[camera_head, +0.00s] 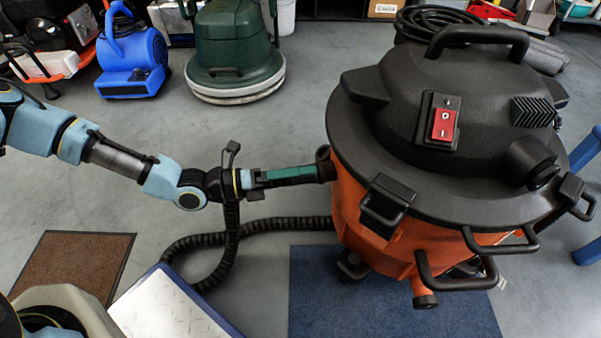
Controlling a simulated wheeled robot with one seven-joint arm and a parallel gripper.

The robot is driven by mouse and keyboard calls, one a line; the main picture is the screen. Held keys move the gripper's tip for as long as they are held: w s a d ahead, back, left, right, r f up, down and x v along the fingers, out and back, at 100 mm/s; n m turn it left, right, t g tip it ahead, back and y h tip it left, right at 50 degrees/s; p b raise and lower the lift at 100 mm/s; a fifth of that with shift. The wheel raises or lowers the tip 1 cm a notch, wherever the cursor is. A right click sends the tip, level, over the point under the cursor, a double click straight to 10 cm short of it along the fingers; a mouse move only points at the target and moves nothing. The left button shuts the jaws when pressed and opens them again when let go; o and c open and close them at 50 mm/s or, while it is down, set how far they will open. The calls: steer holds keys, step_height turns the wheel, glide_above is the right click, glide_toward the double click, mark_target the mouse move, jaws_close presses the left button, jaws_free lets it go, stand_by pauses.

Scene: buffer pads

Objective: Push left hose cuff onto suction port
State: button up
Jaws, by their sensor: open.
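The orange vacuum drum (362,205) with a black lid (385,130) stands at right. A dark round fitting (323,155), apparently the suction port, sticks out of its left side. My gripper (318,173) is open and points right, its teal fingers reaching this fitting. I cannot tell whether the fingertips touch it. A black ribbed hose (231,235) hangs down beside my wrist, curves along the floor and runs right behind the drum. The hose's upper end is hidden at my gripper, and I cannot make out the left cuff clearly.
A blue mat (390,315) lies under the drum, and a brown mat (75,262) lies at left. A white blue-edged panel (170,308) is at lower front. A blue blower (132,62) and green floor machine (232,55) stand behind. Grey floor between is clear.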

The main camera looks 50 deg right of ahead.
steer(key=p+v, duration=0.2)
steer(key=v, duration=0.8)
steer(key=shift+w+a+p, duration=0.25)
steer(key=shift+a+p, duration=0.05)
steer(key=shift+p, duration=0.1)
steer(key=shift+r, duration=0.1)
steer(key=w+a+r+m+t+y+p, duration=0.1)
steer(key=w+a+r+m+t+y, duration=0.2)
steer(key=w+a+m+y, duration=0.45)
steer(key=w+a+r+m+t+y, duration=0.2)
steer(key=w+a+r+m+t, duration=0.3)
steer(key=a, duration=0.6)
steer(key=w+a+r+m+t+y+p, duration=0.1)
steer(key=w+a+r+m+t+y, duration=0.15)
steer(key=w+a+r+m, duration=0.35)
steer(key=w+a+r+m+t+y, duration=0.15)
steer(key=a+r+m+t, duration=0.25)
steer(key=a+r, duration=0.5)
step_height(320, 180, up, 37)
steer(key=a+p, duration=0.1)
steer(key=p, duration=3.7)
steer(key=shift+a+h, duration=0.2)
steer(key=shift+h, duration=0.15)
